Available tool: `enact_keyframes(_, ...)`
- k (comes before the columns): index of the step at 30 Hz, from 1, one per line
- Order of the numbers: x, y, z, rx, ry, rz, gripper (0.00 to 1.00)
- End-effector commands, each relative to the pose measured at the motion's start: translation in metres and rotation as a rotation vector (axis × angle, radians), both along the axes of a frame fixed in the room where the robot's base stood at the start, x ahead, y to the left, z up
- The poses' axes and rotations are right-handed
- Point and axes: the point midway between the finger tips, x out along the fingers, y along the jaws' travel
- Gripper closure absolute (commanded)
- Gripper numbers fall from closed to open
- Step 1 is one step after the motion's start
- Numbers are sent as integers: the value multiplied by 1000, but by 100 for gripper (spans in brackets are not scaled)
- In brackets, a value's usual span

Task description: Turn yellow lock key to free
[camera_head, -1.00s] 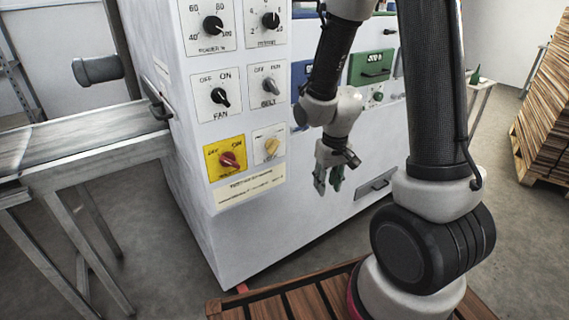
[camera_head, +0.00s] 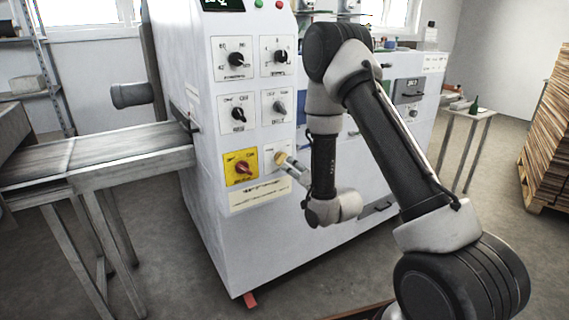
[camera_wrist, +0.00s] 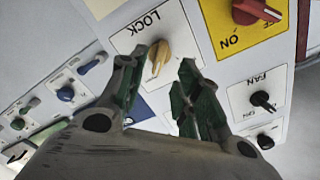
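The yellow lock key (camera_head: 281,158) is a small knob on a white plate on the machine's front, to the right of the yellow switch plate. In the wrist view the yellow key (camera_wrist: 157,60) stands between my fingertips, with the word LOCK beside it. My gripper (camera_wrist: 164,62) is open, its green-padded fingers on either side of the key. I cannot tell whether they touch it. In the head view my gripper (camera_head: 290,168) reaches the plate from the lower right. The plate's other label is hidden behind a finger.
The red knob (camera_head: 243,168) on its yellow plate is close beside the key. The fan knob (camera_head: 238,115) and belt knob (camera_head: 279,107) are above. A grey conveyor table (camera_head: 110,165) stands left; a small side table (camera_head: 465,115) and stacked boards (camera_head: 548,140) are right.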

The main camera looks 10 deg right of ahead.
Motion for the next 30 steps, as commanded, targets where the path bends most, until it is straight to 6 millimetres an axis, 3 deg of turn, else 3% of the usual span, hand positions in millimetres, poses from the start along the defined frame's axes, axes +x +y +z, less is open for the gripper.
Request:
enact_keyframes(9, 49, 16, 0, -2, -1, 0, 67)
enact_keyframes(21, 61, 20, 0, -3, 1, -1, 67)
enact_keyframes(23, 61, 20, 0, -3, 1, -1, 74)
enact_keyframes(27, 61, 20, 0, -4, 1, -1, 100)
enact_keyframes(30, 61, 20, 0, -4, 1, -1, 100)
